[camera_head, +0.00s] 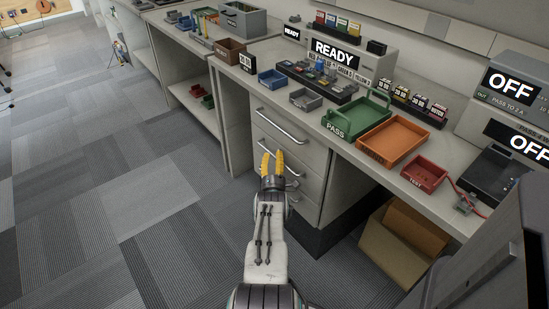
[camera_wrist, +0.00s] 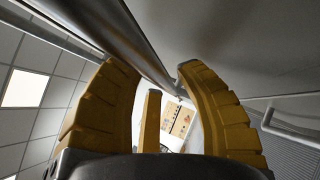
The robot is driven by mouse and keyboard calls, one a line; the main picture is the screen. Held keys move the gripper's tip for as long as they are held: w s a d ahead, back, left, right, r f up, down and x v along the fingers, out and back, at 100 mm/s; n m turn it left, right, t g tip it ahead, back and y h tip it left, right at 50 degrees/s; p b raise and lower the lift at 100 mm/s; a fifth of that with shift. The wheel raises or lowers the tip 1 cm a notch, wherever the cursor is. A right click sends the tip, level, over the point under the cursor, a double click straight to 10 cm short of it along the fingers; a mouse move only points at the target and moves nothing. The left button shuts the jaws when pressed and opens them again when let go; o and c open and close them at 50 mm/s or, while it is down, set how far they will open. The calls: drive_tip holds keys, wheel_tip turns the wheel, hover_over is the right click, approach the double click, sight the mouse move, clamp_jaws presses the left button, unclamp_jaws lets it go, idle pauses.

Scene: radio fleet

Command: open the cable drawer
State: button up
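A grey drawer unit (camera_head: 309,185) stands under the bench, with drawers stacked on its front. All drawer fronts look flush and closed. The top drawer has a silver bar handle (camera_head: 282,127). No label shows which one is the cable drawer. My gripper (camera_head: 272,156), with yellow fingers, is in front of the unit at about the second drawer's height and partly hides its handle. In the wrist view, my gripper (camera_wrist: 155,68) has its fingers apart, and a metal bar handle (camera_wrist: 135,45) runs diagonally close to and between the tips. I cannot tell if they touch it.
On the bench top are a green PASS tray (camera_head: 340,131), an orange tray (camera_head: 393,140), a red tray (camera_head: 425,173) and a blue bin (camera_head: 271,80). A cardboard box (camera_head: 400,245) stands on the floor at right.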

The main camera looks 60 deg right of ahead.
drive_tip(key=shift+o, duration=0.4)
clamp_jaws()
drive_tip(key=shift+w+f+b, duration=0.1)
drive_tip(key=shift+b, duration=0.25)
